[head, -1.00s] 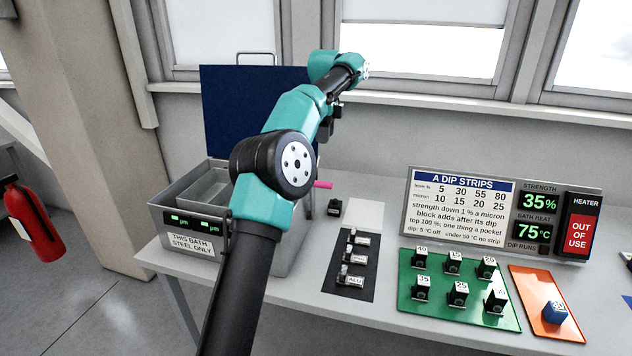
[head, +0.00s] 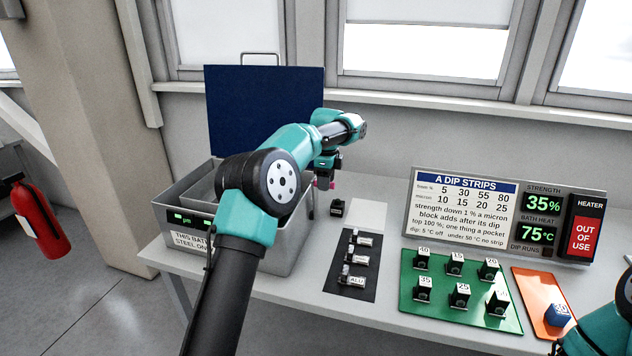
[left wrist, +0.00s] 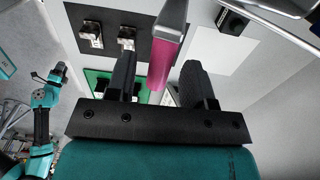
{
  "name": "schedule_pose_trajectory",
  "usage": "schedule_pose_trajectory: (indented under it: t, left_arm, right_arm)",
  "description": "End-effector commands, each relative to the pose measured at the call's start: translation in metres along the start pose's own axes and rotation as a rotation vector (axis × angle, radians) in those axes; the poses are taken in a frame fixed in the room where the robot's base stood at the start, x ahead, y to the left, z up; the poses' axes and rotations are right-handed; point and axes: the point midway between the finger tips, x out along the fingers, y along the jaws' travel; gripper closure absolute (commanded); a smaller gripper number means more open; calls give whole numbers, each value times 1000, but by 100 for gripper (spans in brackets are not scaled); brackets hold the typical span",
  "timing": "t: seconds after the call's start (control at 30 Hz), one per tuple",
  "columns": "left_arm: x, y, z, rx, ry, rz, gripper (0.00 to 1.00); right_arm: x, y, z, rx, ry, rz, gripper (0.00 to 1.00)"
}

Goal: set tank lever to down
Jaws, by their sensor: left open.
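The tank lever has a pink handle (head: 331,185) at the right side of the grey tank (head: 285,246). Most of it is hidden by my left gripper (head: 323,180) in the head view. In the left wrist view the pink handle (left wrist: 169,45) passes between the two black fingers of my left gripper (left wrist: 158,82). The fingers are open on either side of it, with a gap to the right finger; contact with the left one is unclear. My right arm shows at the bottom right corner of the head view, its gripper out of frame.
The blue tank lid (head: 262,110) stands raised behind the tank. A black mat (head: 352,266) with several small metal parts lies to the right. A small black block (head: 338,207), a green board (head: 460,290) and an orange tray (head: 535,285) are also on the bench.

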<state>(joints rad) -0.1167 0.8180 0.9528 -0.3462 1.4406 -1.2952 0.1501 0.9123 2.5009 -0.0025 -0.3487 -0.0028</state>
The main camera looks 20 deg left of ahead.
Motion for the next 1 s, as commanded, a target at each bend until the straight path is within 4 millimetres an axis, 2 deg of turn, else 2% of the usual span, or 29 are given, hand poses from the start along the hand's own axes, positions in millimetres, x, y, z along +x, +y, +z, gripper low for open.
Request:
schedule_pose_trajectory:
  t: [0.33,0.83,1.0]
  left_arm:
    - [4,-1,-3,4,0,0,52]
    - [4,-1,-3,3,0,0,100]
    - [3,-1,-3,3,0,0,100]
  right_arm:
    - [0,0,0,0,0,0,57]
    - [0,0,0,0,0,0,57]
    - [0,0,0,0,0,0,57]
